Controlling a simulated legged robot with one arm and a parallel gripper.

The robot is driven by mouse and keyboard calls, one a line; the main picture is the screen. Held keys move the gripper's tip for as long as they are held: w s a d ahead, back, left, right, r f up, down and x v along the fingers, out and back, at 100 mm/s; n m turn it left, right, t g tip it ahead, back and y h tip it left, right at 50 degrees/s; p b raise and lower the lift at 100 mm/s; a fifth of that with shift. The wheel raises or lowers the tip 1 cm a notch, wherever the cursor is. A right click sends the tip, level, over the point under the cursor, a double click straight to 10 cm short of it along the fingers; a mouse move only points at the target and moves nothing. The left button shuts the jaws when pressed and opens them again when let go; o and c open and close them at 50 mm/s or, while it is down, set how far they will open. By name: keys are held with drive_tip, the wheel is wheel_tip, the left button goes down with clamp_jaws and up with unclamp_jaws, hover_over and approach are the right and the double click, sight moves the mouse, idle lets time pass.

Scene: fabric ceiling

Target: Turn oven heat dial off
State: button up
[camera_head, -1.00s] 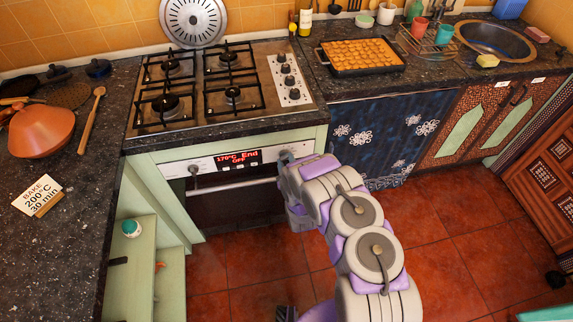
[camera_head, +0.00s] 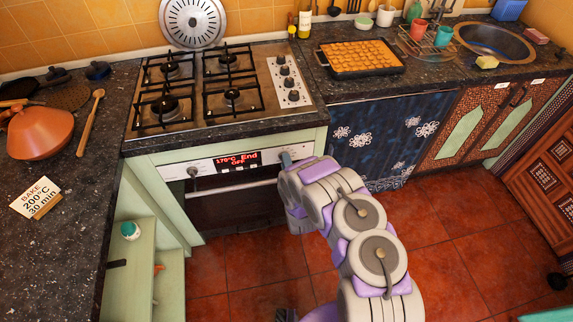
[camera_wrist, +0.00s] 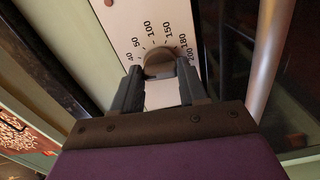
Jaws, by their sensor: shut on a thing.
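The oven heat dial (camera_wrist: 160,62) is a round brown-grey knob on a white panel, ringed by numbers from 40 to 200. My gripper (camera_wrist: 159,72) has its two dark fingers on either side of the dial, closed on it. The dial's exact pointer setting is hard to read. In the head view, my gripper (camera_head: 286,159) is at the right end of the oven's control panel (camera_head: 218,173), and my arm hides the oven's right side. The panel's red display (camera_head: 238,160) reads 170°C, End, OFF.
A second knob (camera_head: 192,171) is at the panel's left end. The oven door handle (camera_head: 230,187) runs below the panel, and the gas hob (camera_head: 195,115) is above. A card (camera_head: 36,197) reading BAKE 200°C 30 min lies on the left counter.

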drive_tip(key=shift+s+a+f+n, duration=0.15)
drive_tip(key=shift+f+n, duration=0.1)
drive_tip(key=shift+n, duration=0.35)
drive_tip(key=o, duration=0.8)
drive_tip(key=shift+c, duration=0.2)
drive_tip(key=o, duration=0.3)
drive_tip(key=shift+a, duration=0.1)
drive_tip(key=shift+r, duration=0.1)
